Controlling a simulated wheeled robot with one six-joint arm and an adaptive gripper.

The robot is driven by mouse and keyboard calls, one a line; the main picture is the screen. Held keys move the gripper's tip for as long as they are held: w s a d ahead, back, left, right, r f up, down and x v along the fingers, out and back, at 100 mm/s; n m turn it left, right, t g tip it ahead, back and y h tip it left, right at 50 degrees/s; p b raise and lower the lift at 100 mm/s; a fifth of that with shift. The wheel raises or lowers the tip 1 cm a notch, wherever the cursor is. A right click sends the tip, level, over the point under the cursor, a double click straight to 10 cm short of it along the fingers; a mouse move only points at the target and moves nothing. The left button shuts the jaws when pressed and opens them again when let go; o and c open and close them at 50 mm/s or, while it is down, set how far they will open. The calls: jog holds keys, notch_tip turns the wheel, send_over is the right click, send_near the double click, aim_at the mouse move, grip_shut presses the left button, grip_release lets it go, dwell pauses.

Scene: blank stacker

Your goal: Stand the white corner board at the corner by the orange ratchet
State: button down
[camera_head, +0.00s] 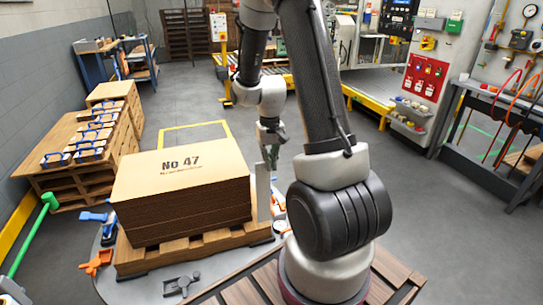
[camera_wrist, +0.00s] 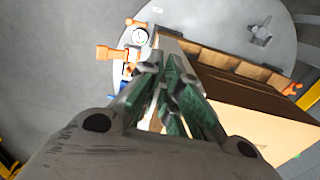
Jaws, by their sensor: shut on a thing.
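The white corner board (camera_head: 263,190) hangs upright just right of the carton stack (camera_head: 190,205), apart from or touching it I cannot tell. My gripper (camera_head: 270,158) is shut on its upper part. In the wrist view the board (camera_wrist: 171,44) runs out beyond the fingers (camera_wrist: 163,75), beside the stack's edge. An orange ratchet (camera_head: 97,262) lies off the stack's front left corner. Another orange tool (camera_wrist: 112,53) lies near the board in the wrist view; my arm mostly hides that area in the head view. The board's foot contact is unclear.
The stack, marked No 47, stands on a wooden pallet (camera_head: 140,262) on a round grey plate (camera_head: 118,286). A blue tool (camera_head: 95,217) and a grey tool (camera_head: 181,284) lie around it. A round dial (camera_wrist: 139,36) lies near the board. Pallets with blocks (camera_head: 45,170) stand left.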

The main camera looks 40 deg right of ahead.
jog(key=shift+w+a+f, duration=0.1)
jog(key=shift+f, duration=0.3)
jog(key=shift+w+a+f, duration=0.4)
jog(key=shift+w+f, duration=0.05)
jog(key=shift+w, duration=0.3)
jog(key=shift+w+a+f, duration=0.45)
jog(key=shift+w+f, duration=0.05)
jog(key=shift+w, duration=0.25)
jog(key=shift+w+a+f, duration=0.4)
jog(key=shift+w+f, duration=0.05)
jog(key=shift+w, duration=0.3)
jog(key=shift+f, duration=0.25)
jog(key=c, duration=1.5)
grip_release()
jog(key=shift+c, duration=0.2)
